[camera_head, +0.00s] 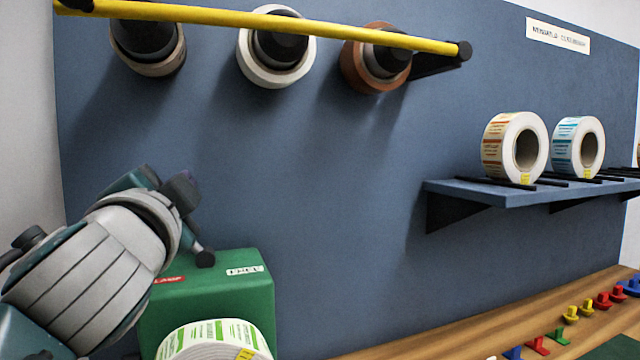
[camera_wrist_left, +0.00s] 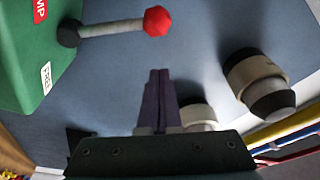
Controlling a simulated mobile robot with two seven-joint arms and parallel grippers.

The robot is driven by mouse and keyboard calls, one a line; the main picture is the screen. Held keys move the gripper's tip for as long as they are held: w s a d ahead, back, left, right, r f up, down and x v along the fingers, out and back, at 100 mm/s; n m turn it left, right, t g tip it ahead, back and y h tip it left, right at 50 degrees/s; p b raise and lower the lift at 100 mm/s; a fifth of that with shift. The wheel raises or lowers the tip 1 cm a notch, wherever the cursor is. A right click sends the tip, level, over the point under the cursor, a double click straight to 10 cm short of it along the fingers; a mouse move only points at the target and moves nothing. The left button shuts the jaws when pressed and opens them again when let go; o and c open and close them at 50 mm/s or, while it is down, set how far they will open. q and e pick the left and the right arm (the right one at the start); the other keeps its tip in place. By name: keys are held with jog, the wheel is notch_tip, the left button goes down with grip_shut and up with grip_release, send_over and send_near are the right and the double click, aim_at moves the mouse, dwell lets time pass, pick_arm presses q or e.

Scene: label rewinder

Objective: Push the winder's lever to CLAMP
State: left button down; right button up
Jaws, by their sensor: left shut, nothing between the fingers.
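The green winder (camera_head: 220,290) stands at lower left in the head view and shows at the left of the left wrist view (camera_wrist_left: 20,50). It bears a red CLAMP label (camera_wrist_left: 40,10) and a white FREE label (camera_head: 245,270). The lever (camera_wrist_left: 112,27) rises from a dark pivot and ends in a red knob (camera_wrist_left: 157,20). In the head view it leans up and left, toward the CLAMP side, and my left gripper (camera_head: 187,190) hides its knob. In the left wrist view my left gripper (camera_wrist_left: 158,75) is shut and empty, its tips just short of the knob.
A green-printed label roll (camera_head: 215,342) sits at the winder's front. A yellow bar (camera_head: 270,20) crosses above, before several rolls on the blue panel (camera_head: 330,170). A shelf (camera_head: 500,195) with label rolls is at right. Small coloured pieces (camera_head: 570,315) lie on the wooden bench (camera_head: 450,335).

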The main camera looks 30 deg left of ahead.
pick_arm(q)
jog(key=b+v, duration=0.3)
jog(key=v, duration=0.7)
jog(key=shift+d+b, duration=0.2)
jog(key=shift+b, duration=0.2)
pick_arm(e)
jog(key=f, duration=0.3)
jog(key=shift+d, duration=0.25)
pick_arm(q)
jog(key=shift+r, duration=0.1)
